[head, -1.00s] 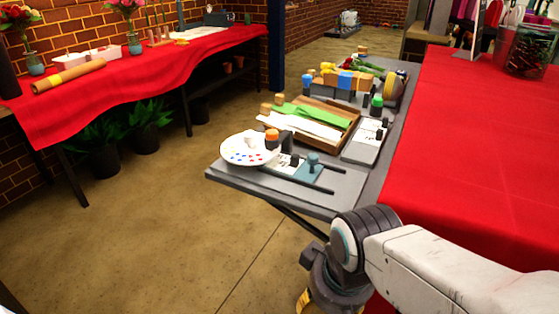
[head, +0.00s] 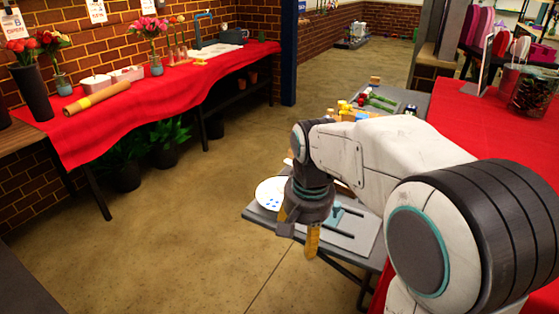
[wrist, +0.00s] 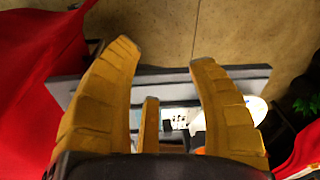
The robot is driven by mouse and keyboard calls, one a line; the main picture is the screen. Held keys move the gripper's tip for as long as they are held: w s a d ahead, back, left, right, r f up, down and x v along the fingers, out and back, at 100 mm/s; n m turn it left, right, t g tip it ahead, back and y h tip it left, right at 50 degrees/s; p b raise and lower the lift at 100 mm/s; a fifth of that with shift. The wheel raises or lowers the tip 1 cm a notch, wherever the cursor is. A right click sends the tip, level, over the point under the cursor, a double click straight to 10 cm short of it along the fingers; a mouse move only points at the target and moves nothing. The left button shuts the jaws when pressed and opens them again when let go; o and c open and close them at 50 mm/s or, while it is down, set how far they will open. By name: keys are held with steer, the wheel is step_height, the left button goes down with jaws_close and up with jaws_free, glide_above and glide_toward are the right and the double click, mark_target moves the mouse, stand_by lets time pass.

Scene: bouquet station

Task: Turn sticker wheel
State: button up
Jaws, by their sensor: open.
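The sticker wheel (head: 270,193), a white disc with coloured dots round its face, lies at the near left end of the grey bench (head: 362,243). In the head view my arm hides its right part. It also shows partly in the wrist view (wrist: 258,108), behind the right finger. My gripper (head: 298,236) is open and empty. It points down just right of the wheel in the head view, with no contact visible.
A small blue stand (head: 338,212) is on the bench right of my gripper. Several coloured items (head: 352,113) lie farther back, largely behind my arm. A red-covered table (head: 470,130) borders the right. Open floor (head: 190,220) lies to the left.

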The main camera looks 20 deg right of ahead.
mark_target(282, 182)
steer(key=w+r+m+p, duration=0.2)
steer(key=w+r+p, duration=0.1)
steer(key=w+p, duration=0.1)
steer(key=w+r+m+g+p, duration=0.1)
steer(key=w+r+m+p, duration=0.1)
steer(key=w+p, duration=0.3)
steer(key=w+r+m+p, duration=0.3)
steer(key=w+p, duration=0.2)
steer(key=w, duration=0.1)
steer(key=shift+w+r, duration=0.2)
steer(key=shift+r, duration=0.2)
steer(key=shift+w+f, duration=0.2)
steer(key=shift+f, duration=3.55)
jaws_close()
